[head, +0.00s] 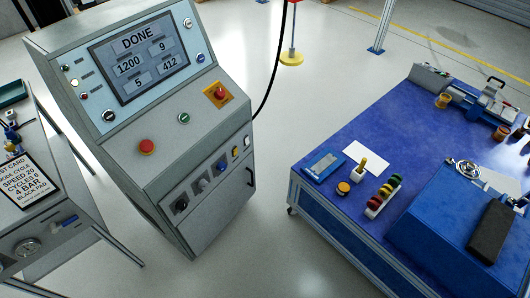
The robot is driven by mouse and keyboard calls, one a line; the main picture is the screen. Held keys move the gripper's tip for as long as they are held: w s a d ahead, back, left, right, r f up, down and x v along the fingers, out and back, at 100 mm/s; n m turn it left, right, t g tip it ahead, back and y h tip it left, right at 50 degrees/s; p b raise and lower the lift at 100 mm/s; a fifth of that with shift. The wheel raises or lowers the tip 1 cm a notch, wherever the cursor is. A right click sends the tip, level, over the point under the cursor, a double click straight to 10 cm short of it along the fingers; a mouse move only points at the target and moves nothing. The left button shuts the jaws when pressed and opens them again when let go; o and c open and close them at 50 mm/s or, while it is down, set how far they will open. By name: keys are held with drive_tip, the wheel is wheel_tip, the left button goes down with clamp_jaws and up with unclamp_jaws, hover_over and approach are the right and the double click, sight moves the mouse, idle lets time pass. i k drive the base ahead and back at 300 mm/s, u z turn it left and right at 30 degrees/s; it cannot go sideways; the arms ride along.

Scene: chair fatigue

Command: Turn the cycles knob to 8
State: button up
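The grey control console (150,120) stands at the left centre, its screen (140,55) reading DONE, 1200, 9, 5 and 412. Small round controls sit beside the screen, including one at its lower left (108,115) and one at its upper right (188,23). A row of dark, grey and blue controls (201,187) runs along the console's lower front. Their labels are too small to read, so I cannot tell which is the cycles knob or where it points. My gripper is not in view.
A red button (147,146) and a red emergency stop on a yellow plate (219,94) are on the console's slope. A test card (22,180) lies on the left bench. A blue table (390,130) with tools and pads stands right. Floor between console and table is clear.

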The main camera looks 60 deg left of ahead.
sight(221, 167)
drive_tip(key=i, duration=0.6)
drive_tip(key=u, duration=4.45)
drive_tip(key=i, duration=0.5)
drive_tip(key=z, duration=0.05)
